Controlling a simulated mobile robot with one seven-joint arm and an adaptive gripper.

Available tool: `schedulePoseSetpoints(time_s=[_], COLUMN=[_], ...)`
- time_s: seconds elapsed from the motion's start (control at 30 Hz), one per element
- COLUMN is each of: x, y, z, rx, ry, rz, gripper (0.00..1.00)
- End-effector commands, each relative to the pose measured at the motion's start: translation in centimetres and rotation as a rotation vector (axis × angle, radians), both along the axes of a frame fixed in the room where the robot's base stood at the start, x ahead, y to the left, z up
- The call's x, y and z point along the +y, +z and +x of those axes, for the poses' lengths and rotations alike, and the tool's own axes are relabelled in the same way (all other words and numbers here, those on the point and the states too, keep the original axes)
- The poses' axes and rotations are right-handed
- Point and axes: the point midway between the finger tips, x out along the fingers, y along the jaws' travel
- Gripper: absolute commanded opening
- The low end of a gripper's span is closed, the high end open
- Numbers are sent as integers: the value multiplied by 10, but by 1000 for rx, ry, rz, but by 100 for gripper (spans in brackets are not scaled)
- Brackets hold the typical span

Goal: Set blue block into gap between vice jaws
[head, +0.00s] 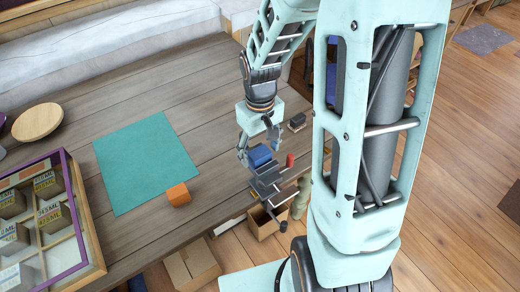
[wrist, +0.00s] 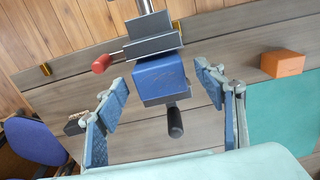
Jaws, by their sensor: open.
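The blue block (wrist: 160,78) shows in the wrist view between the two fingers of my open gripper (wrist: 160,92), with space on both sides. In the head view the block (head: 260,156) sits at the upper end of the vice (head: 268,187), below my gripper (head: 259,147). The vice has grey jaw plates (wrist: 152,46), a red-tipped lever (wrist: 101,63) and a black handle (wrist: 175,122). The block is close against a grey plate. I cannot tell whether it sits in the gap, as its underside is hidden.
An orange block (head: 178,195) lies at the corner of a teal mat (head: 145,160). A glass-topped case (head: 85,235) and a wooden bowl (head: 38,122) are at left. A small dark object (head: 297,122) stands near the vice. Open cardboard boxes (head: 190,266) stand below the table edge.

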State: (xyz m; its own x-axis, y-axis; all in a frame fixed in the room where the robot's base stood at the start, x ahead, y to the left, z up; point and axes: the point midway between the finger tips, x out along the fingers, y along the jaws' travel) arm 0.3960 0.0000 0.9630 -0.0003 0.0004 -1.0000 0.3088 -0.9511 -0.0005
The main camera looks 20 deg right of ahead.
Motion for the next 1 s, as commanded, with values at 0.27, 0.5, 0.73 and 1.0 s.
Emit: schedulePoseSetpoints(time_s=[0.27, 0.5, 0.73, 1.0], x=[0, 0, 0, 0], y=[7, 48, 95, 119], z=[1, 2, 1, 0], rx=[-1, -8, -5, -1], ry=[-1, 0, 0, 0], rz=[-1, -1, 0, 0], gripper=[63, 63, 63, 63])
